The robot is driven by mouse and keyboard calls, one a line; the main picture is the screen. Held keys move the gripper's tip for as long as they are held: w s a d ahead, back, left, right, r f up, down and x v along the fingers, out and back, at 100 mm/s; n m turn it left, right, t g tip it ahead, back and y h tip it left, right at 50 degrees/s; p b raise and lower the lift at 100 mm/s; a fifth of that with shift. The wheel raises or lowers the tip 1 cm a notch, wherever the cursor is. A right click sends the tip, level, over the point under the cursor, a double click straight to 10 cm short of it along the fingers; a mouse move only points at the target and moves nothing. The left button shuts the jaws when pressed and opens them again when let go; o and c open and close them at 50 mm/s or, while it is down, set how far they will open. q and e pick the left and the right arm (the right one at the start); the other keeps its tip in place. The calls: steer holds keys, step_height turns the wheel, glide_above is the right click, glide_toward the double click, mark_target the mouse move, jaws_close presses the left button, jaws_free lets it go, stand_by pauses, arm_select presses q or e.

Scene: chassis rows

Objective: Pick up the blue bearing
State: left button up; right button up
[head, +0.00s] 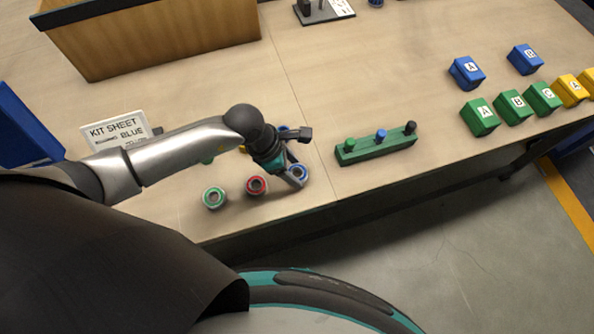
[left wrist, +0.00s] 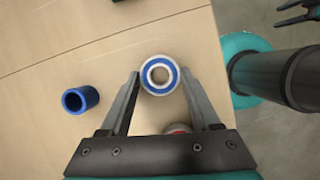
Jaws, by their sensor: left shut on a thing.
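The blue bearing (head: 299,171), a pale ring with a blue band, is at the near edge of the table, right of the other bearings. My left gripper (head: 296,163) reaches it from above and is shut on it. In the left wrist view the blue bearing (left wrist: 160,62) sits between the two fingertips of my left gripper (left wrist: 160,77), with wood below it. I cannot tell whether it touches the table. A dark pronged shape, perhaps my right gripper (left wrist: 298,10), is cut off at that view's top right corner.
A red bearing (head: 256,185) and a green bearing (head: 214,197) stand to the left. A blue sleeve (left wrist: 80,99) stands nearby. A green peg block (head: 377,146) lies to the right, with lettered bins beyond. A kit sheet sign (head: 116,130) and wooden box (head: 150,42) are at left.

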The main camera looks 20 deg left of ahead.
arm_select(q)
steer(key=shift+c, duration=0.8)
steer(key=shift+r, duration=0.15)
step_height(320, 180, up, 20)
steer(key=p, duration=0.3)
